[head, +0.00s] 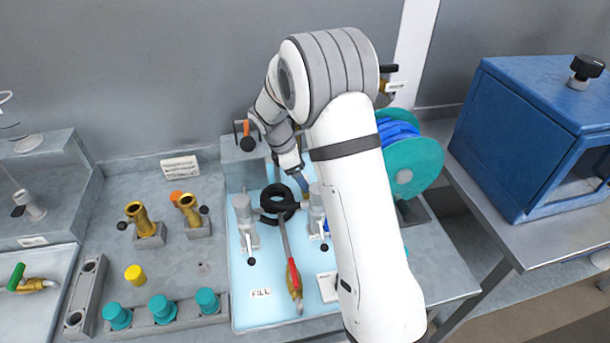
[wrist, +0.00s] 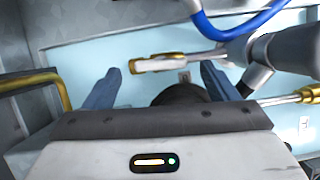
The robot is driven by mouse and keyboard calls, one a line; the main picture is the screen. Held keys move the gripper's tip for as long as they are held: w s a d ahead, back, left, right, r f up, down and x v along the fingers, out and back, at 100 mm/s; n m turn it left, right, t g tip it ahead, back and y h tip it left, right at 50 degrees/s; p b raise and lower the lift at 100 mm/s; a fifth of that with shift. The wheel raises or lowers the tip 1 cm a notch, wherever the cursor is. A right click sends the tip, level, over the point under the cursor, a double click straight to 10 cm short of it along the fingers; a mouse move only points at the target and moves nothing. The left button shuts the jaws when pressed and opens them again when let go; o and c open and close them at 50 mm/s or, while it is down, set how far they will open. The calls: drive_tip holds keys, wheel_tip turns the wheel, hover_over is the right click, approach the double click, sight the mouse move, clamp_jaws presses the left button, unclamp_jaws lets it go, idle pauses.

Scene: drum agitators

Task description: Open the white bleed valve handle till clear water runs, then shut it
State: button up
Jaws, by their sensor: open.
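In the wrist view, a white handle (wrist: 158,65) with brass at its end lies crosswise in front of my gripper (wrist: 160,74). My gripper is open, with one blue-grey finger on each side and the handle around the gap between their tips. I cannot tell whether either finger touches it. A grey rod runs right from the brass toward a grey cylinder (wrist: 290,50). In the head view, my gripper (head: 302,182) is low over the pale blue tray (head: 250,312), and my arm covers much of this area. The white handle cannot be made out there. No running water shows.
A teal reel (head: 415,170) with blue hose stands right. Brass fittings (head: 138,215) stand left. A blue hose (wrist: 215,30) and brass pipe (wrist: 62,88) flank the handle.

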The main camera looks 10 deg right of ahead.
drive_tip(key=shift+x, duration=1.15)
drive_tip(key=c, duration=1)
